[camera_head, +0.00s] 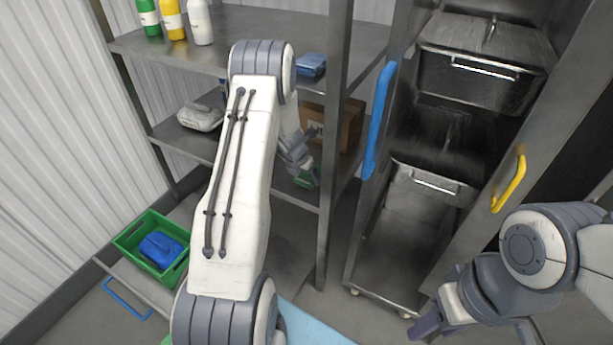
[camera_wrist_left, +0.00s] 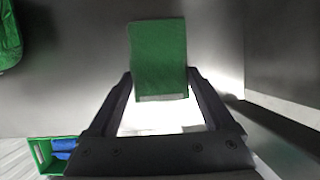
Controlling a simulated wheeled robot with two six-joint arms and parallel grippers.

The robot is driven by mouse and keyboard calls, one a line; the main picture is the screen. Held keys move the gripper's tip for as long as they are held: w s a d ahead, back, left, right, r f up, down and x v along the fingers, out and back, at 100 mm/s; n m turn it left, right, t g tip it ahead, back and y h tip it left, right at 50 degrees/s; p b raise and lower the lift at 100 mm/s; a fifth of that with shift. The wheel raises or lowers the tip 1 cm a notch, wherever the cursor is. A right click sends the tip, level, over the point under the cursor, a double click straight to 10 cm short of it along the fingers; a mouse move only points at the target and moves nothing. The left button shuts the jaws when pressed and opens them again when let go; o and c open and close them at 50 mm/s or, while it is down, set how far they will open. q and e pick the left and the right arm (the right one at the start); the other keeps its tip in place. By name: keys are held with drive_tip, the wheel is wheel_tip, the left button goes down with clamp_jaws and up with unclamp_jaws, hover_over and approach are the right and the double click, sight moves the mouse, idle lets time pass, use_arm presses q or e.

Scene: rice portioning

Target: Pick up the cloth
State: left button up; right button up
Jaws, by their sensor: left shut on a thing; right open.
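A green cloth (camera_wrist_left: 158,48), folded flat, sits between the fingers of my left gripper (camera_wrist_left: 160,80) in the left wrist view. In the head view my left gripper (camera_head: 303,174) reaches in at the lower shelf of the metal rack. It is shut on the green cloth, of which only a small green patch shows there. My right gripper (camera_head: 428,325) is open and empty at the lower right, low in front of the steel cabinet. Whether the cloth touches the shelf cannot be told.
The metal rack (camera_head: 262,23) has upright posts close to my left arm. Bottles (camera_head: 201,22), a blue folded item (camera_head: 311,65) and a cardboard box (camera_head: 343,122) stand on it. A green crate (camera_head: 127,243) holds a blue item (camera_head: 161,249). The cabinet (camera_head: 385,255) stands open.

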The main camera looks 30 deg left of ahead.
sight(306, 177)
use_arm(q)
drive_tip(key=shift+r+p, duration=0.3)
drive_tip(key=shift+r, duration=0.25)
wheel_tip(306, 177, up, 2)
drive_tip(key=shift+r+p, duration=0.1)
drive_tip(key=shift+p, duration=0.65)
drive_tip(key=s+b, duration=0.4)
drive_tip(key=s+f+b, duration=0.1)
drive_tip(key=s+b, duration=0.1)
drive_tip(key=s, duration=0.1)
drive_tip(key=s+b, duration=0.4)
drive_tip(key=s, duration=0.7)
drive_tip(key=shift+d+r, duration=0.2)
drive_tip(key=shift+r, duration=0.2)
